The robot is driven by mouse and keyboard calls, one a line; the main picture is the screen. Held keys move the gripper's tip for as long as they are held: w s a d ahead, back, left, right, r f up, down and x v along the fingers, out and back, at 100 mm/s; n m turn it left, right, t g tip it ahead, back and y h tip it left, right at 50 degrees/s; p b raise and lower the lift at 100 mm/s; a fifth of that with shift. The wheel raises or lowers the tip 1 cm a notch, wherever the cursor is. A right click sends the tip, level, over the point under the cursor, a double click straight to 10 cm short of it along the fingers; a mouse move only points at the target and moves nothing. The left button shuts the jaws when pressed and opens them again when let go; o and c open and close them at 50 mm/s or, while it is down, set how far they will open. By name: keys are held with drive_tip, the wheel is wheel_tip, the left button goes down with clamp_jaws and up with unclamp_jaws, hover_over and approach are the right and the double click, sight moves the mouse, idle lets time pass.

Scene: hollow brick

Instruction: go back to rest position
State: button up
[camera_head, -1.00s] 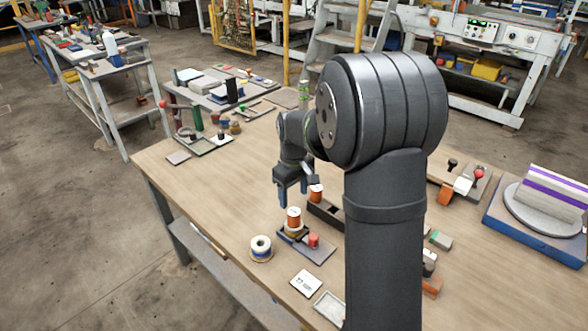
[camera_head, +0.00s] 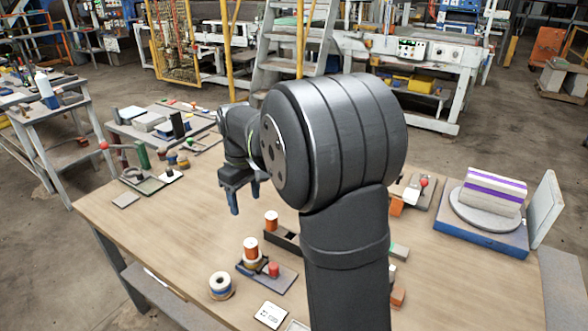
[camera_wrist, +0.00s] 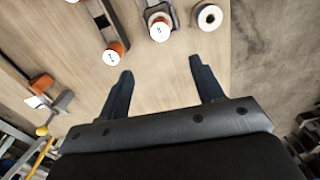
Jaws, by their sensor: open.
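My gripper (camera_head: 246,197) is open and empty in the head view, raised above the table with its fingers pointing down. In the wrist view its two dark fingers (camera_wrist: 158,80) are spread wide with bare wood between them. An orange spool (camera_head: 250,248) stands upright on a dark holder (camera_head: 283,283) below the gripper. A second orange spool (camera_head: 271,220) stands at the end of a black channel block (camera_head: 289,241). A white-and-blue spool (camera_head: 220,282) stands near the table's front edge. In the wrist view the spools show beyond the fingertips, apart from them.
The wooden table (camera_head: 165,230) is clear to the left of the gripper. A small tray with a green post (camera_head: 143,154) stands at the back left. A turntable with a striped block (camera_head: 495,190) is at the right. A white card (camera_head: 271,314) lies in front.

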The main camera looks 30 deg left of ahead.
sight(251, 243)
wheel_tip(251, 243, down, 18)
drive_tip(key=shift+r, duration=0.25)
idle(0.5)
drive_tip(key=shift+r, duration=0.15)
wheel_tip(251, 243, up, 17)
wheel_tip(251, 243, down, 17)
drive_tip(key=shift+f, duration=0.1)
wheel_tip(251, 243, up, 3)
drive_tip(key=shift+f, duration=0.1)
drive_tip(key=shift+r, duration=0.45)
idle(0.6)
